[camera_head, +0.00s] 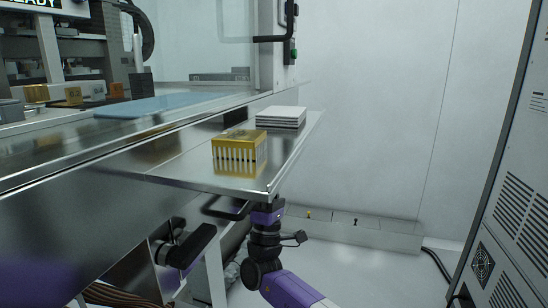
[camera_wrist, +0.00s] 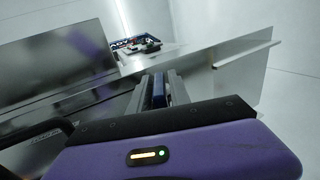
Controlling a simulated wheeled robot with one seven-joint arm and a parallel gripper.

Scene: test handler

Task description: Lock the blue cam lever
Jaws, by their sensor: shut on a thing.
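In the wrist view my gripper (camera_wrist: 161,80) points away from the camera, with its two grey fingers close together. A narrow dark blue bar (camera_wrist: 158,93) shows between the fingers, and the gripper is shut on it. It looks like the blue cam lever, but its pivot and far end are hidden, so its angle cannot be told. In the head view my purple and black arm is below the metal shelf. I cannot make out the fingertips or the lever there.
A gold finned block (camera_head: 239,146) and a white stack (camera_head: 281,117) sit on the metal shelf (camera_head: 190,170). A blue mat (camera_head: 150,106) lies on the bench at left. A vented cabinet (camera_head: 515,190) stands at right. Open floor lies between.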

